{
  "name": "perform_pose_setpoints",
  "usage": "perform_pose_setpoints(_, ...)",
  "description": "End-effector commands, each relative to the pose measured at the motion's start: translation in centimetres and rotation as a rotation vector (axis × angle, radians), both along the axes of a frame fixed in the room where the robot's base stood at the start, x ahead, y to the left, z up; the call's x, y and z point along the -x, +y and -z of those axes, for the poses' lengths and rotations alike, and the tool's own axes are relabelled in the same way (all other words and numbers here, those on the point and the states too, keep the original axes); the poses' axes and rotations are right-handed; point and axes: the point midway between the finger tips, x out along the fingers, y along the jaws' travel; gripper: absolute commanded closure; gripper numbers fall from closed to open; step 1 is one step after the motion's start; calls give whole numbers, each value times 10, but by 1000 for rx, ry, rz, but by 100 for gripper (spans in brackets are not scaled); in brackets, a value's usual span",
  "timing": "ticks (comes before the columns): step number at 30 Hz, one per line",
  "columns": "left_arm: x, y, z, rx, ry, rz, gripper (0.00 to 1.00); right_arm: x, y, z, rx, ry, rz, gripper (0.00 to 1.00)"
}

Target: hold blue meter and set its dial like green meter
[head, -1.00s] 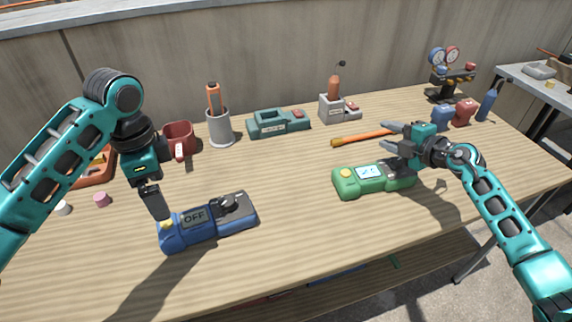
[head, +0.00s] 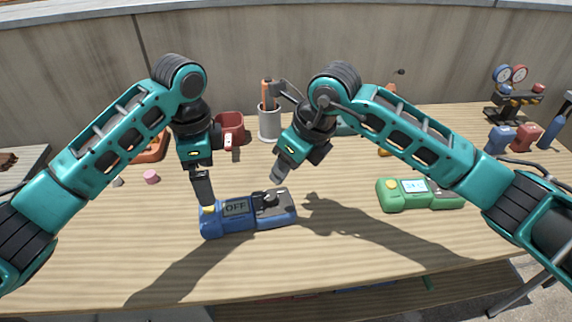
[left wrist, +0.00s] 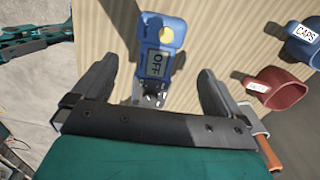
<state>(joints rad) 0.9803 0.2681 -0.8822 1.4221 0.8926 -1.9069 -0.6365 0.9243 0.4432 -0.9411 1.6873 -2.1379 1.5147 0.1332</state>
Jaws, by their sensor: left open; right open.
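The blue meter (head: 222,222) lies on the table in front of me, its screen reading OFF and its dark dial (head: 268,200) toward its right end. My left gripper (head: 203,190) points down above the meter's left end, by its yellow button. In the left wrist view the blue meter (left wrist: 150,62) shows between the two open fingers (left wrist: 155,95), apart from them as far as I can tell. My right gripper (head: 278,172) is open, pointing down just above and behind the dial. The green meter (head: 393,200) lies to the right with a lit screen; its dial is hard to make out.
A pink piece (head: 152,177) lies at left. The table front is clear.

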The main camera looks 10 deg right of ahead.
Motion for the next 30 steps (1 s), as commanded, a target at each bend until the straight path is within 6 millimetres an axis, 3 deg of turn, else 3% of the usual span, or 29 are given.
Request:
perform_pose_setpoints(8, 1, 0, 16, -2, 3, -1, 0, 5, 4, -1, 54, -11, -64, 57)
perform_pose_setpoints(21, 1, 0, 97, -2, 4, -1, 0, 5, 4, -1, 51, -10, -60, 57)
perform_pose_setpoints(30, 0, 0, 127, -1, 1, 0, 0, 5, 4, -1, 51, -10, -59, 57)
